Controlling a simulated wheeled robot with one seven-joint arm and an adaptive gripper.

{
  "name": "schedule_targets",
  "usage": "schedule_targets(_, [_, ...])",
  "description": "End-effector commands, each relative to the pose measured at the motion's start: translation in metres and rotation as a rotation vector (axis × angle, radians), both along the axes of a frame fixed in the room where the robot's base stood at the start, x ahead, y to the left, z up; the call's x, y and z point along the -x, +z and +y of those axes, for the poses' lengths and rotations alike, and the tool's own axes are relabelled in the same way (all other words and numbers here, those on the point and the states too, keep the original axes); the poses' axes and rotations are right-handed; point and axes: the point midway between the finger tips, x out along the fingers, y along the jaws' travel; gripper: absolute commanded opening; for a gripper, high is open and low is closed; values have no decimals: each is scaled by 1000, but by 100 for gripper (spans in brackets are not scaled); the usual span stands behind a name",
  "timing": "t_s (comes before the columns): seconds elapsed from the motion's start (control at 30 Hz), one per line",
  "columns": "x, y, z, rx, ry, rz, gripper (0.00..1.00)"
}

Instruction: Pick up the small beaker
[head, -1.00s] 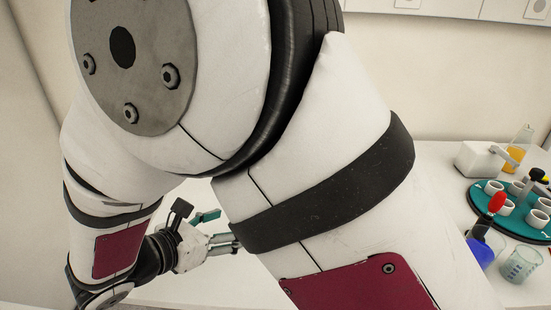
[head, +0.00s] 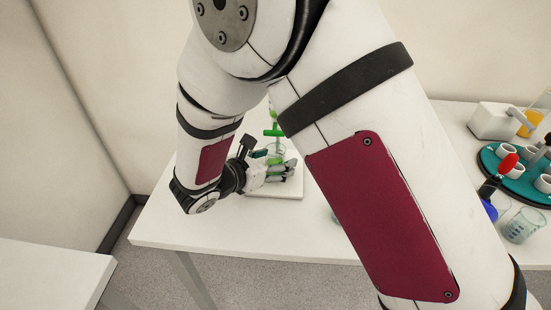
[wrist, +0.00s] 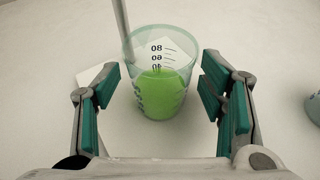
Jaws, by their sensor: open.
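A clear beaker with green liquid and printed marks (wrist: 160,85) stands upright between the open fingers of my gripper (wrist: 170,95) in the wrist view. Gaps show between the beaker and the green finger pads on both sides. In the head view, my gripper (head: 288,170) is at this beaker (head: 276,149), which stands on a white plate (head: 290,189) and is partly hidden by the fingers. A thin rod (wrist: 122,28) stands at the beaker's rim.
Another clear beaker (head: 522,226) and a red-topped blue vessel (head: 498,180) stand at the right, near a teal round tray (head: 540,200) with white cups. A glass edge (wrist: 313,106) shows right in the wrist view. The left table area is clear.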

Motion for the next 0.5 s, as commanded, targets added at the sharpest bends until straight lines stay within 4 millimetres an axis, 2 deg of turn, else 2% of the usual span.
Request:
schedule_targets(0.3, [-5, -3, -3, 0, 1, 0, 64])
schedule_targets(0.5, [-5, -2, -3, 0, 1, 0, 19])
